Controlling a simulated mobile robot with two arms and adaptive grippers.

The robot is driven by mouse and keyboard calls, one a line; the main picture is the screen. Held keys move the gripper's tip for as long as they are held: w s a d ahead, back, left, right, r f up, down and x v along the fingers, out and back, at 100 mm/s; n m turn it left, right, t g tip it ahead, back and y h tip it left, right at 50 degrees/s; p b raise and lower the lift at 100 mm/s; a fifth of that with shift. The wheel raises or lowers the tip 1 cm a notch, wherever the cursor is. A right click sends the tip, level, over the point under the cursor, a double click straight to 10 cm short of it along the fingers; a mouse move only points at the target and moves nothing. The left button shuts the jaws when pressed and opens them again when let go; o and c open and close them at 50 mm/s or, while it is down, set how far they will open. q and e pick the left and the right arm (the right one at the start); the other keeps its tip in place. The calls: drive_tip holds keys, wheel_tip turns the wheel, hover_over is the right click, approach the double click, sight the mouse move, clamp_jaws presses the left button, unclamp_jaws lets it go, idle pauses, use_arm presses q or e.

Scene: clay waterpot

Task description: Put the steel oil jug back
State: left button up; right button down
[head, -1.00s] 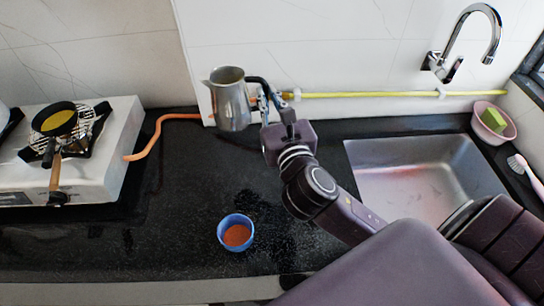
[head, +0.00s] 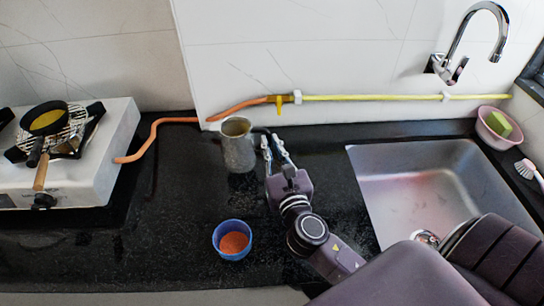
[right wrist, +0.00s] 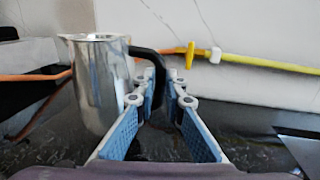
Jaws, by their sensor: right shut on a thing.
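The steel oil jug (head: 238,150) is upright at the back of the black counter, right of the stove. Its base is at or very near the counter top; I cannot tell whether it touches. My right gripper (head: 273,142) is at the jug's right side, shut on its black handle. In the right wrist view, the jug (right wrist: 98,85) shows left of the fingers, and its black handle (right wrist: 157,75) reaches between the blue-padded fingers of the gripper (right wrist: 174,78). My left gripper is not in view.
A blue bowl (head: 232,239) of orange-red powder stands in front of the jug. A white stove (head: 95,165) with a small pan (head: 45,118) is at left. An orange hose (head: 150,140) runs behind. The sink (head: 430,185) is at right.

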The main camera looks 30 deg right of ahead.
wheel_tip(320, 180, down, 4)
drive_tip(key=shift+r+b, duration=0.1)
drive_tip(key=shift+b, duration=0.55)
drive_tip(key=c, duration=2)
unclamp_jaws()
